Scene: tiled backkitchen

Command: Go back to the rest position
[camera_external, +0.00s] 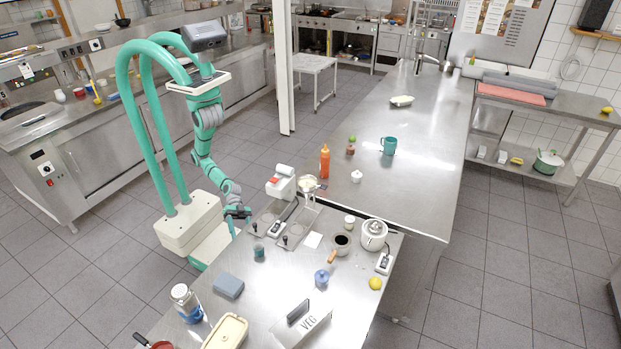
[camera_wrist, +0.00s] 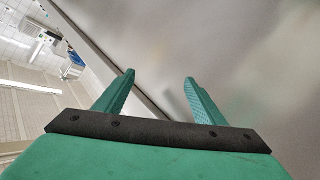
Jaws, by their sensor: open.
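My gripper (camera_external: 240,212) hangs at the end of my lowered arm, beside the left edge of the steel counter (camera_external: 285,262) in the external view. In the wrist view my gripper (camera_wrist: 160,92) shows two green fingers spread apart with nothing between them. A blurred grey surface fills most of the wrist view beyond the fingers. The exact gap between my gripper and the counter edge is hard to tell.
Near my gripper on the counter are a small teal cup (camera_external: 259,252), a blue-grey block (camera_external: 228,286) and a white dispenser (camera_external: 281,184). An orange bottle (camera_external: 324,161) and teal mug (camera_external: 388,145) stand farther right. Tiled floor is open behind my base.

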